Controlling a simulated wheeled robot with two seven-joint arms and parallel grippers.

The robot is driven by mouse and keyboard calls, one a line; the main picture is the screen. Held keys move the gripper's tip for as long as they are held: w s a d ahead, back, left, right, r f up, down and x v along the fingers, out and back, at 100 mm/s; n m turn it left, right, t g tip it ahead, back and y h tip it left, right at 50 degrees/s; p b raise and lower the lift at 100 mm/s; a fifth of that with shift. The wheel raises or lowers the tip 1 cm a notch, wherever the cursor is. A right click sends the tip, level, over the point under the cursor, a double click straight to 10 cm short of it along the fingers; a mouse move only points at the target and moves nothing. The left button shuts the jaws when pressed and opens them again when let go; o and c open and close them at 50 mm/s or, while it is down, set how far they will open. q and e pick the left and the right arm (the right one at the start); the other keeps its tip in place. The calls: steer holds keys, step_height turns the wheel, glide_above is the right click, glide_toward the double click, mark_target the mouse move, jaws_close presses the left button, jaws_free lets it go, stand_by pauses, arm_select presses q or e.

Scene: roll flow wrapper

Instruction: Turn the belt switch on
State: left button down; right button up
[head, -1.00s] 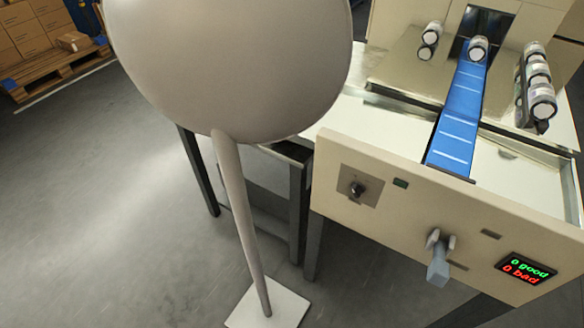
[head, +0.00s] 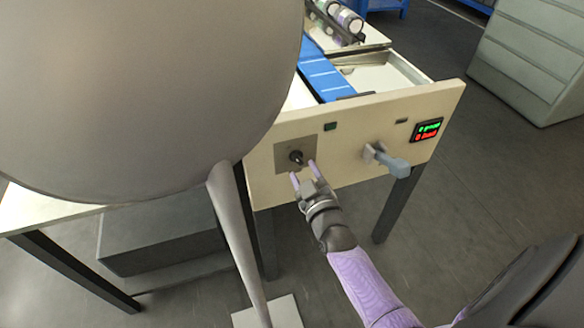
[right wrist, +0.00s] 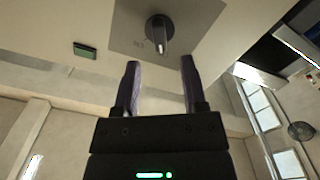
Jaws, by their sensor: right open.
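The belt switch (head: 296,157) is a dark rotary knob on a grey square plate on the machine's cream front panel (head: 350,150). In the right wrist view the knob (right wrist: 160,32) shows near the top centre, beyond the fingertips. My right gripper (head: 304,174) is open and empty, just below and in front of the knob; it does not appear to touch it. In the right wrist view its two fingers (right wrist: 160,75) point toward the plate, with the knob between their lines. My left gripper is not in view.
A grey lever handle (head: 388,163) sticks out of the panel to the right of the knob. A small display (head: 427,129) is at the panel's right end. A large rounded grey object on a thin stand (head: 235,230) fills the left. The blue belt (head: 322,72) lies behind the panel.

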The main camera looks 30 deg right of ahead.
mark_target(298, 161)
steer(key=shift+b+x, duration=0.6)
steer(key=shift+x, duration=1.35)
jaws_close()
